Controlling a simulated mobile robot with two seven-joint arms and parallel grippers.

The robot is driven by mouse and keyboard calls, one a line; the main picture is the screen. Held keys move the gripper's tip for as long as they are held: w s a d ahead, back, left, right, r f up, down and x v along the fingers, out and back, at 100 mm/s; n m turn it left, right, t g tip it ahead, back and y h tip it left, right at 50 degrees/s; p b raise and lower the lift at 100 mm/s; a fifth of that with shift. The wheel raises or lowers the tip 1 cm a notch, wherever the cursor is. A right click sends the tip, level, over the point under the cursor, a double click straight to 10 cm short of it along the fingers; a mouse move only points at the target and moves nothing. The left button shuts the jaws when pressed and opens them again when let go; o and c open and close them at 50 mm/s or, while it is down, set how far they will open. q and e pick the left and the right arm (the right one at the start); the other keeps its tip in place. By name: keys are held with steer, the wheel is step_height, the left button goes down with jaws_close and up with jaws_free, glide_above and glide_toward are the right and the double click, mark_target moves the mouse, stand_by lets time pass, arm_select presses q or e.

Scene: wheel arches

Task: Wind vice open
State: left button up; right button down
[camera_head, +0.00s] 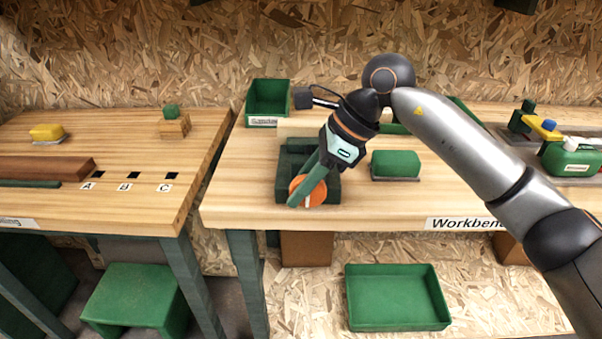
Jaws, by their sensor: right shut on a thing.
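The green vice (287,163) is fixed at the front left of the workbench (245,203). An orange round part (315,194), seemingly its handwheel, sits at the vice's front by the bench edge. My right gripper (303,192) reaches down over the vice from the right and is shut on the orange handwheel. The gripper covers part of the vice, so I cannot tell how far apart its jaws are. My left gripper is not in view.
A green block-like thing (396,164) stands close right of the vice. A green bin (268,100) stands behind it. A green tray (397,297) lies below the bench. Another bench (140,200) is on the left, across a narrow gap. The bench's front left is clear.

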steer(key=h+p, duration=0.2)
steer(key=p, duration=0.1)
steer(key=shift+r+h, duration=0.2)
steer(key=shift+h, duration=0.1)
steer(key=h+p, duration=0.2)
steer(key=shift+a+f+h+p, duration=0.1)
steer(key=shift+f+h+p, duration=0.1)
steer(key=shift+h+p, duration=0.1)
steer(key=shift+f+h+p, duration=0.15)
steer(key=shift+h+p, duration=0.55)
steer(key=shift+h, duration=0.2)
steer(key=shift+f+h+p, duration=0.2)
steer(key=shift+h+p, duration=0.25)
steer(key=shift+h, duration=0.45)
steer(key=shift+f+h, duration=0.25)
steer(key=shift+h, duration=0.75)
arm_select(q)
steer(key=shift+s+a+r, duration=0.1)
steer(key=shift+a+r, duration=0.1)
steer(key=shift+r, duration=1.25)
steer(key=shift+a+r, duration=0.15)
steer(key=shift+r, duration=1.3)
arm_select(e)
steer(key=shift+f+h, duration=0.15)
steer(key=shift+h, duration=0.55)
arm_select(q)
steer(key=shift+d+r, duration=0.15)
